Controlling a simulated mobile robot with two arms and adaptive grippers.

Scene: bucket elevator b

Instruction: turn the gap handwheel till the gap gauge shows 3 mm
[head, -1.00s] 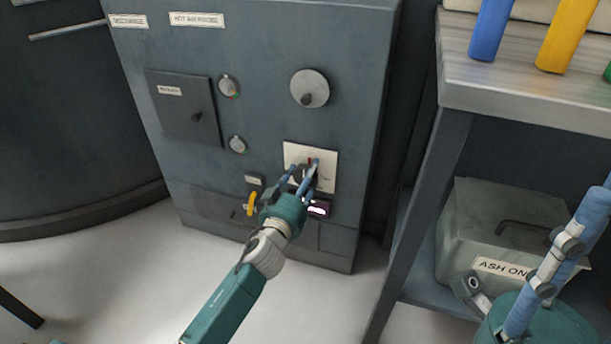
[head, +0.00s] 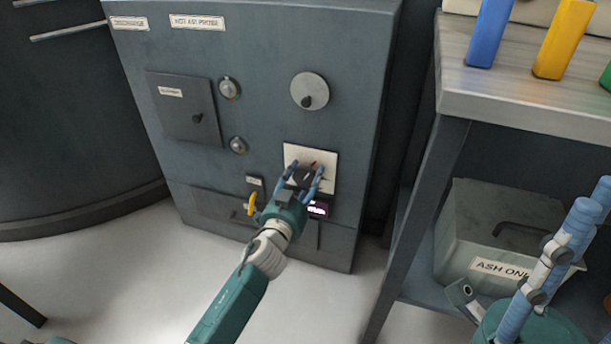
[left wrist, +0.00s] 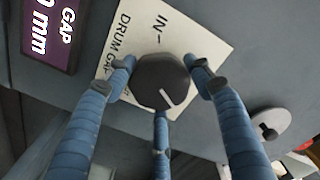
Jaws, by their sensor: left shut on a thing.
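The gap handwheel is a dark round knob with a white line (left wrist: 162,82), on a white plate (left wrist: 125,50) lettered "DRUM GAP" and "IN -". In the head view the knob (head: 304,176) is partly covered by my fingers. My left gripper (head: 303,177) is shut on the knob, with its blue fingers around the rim. The gap gauge (left wrist: 50,32) is a small dark display reading "GAP" and "mm"; its figure is cut off at the picture's edge. In the head view the gauge (head: 317,208) is too small to read. My right gripper (head: 545,255) is open and empty at lower right.
A grey disc with a dark handle (head: 309,91) sits above the plate. A yellow handle (head: 252,203) is left of my left gripper. A bench (head: 530,95) with coloured blocks stands at right, above a grey "ASH ONLY" bin (head: 490,225).

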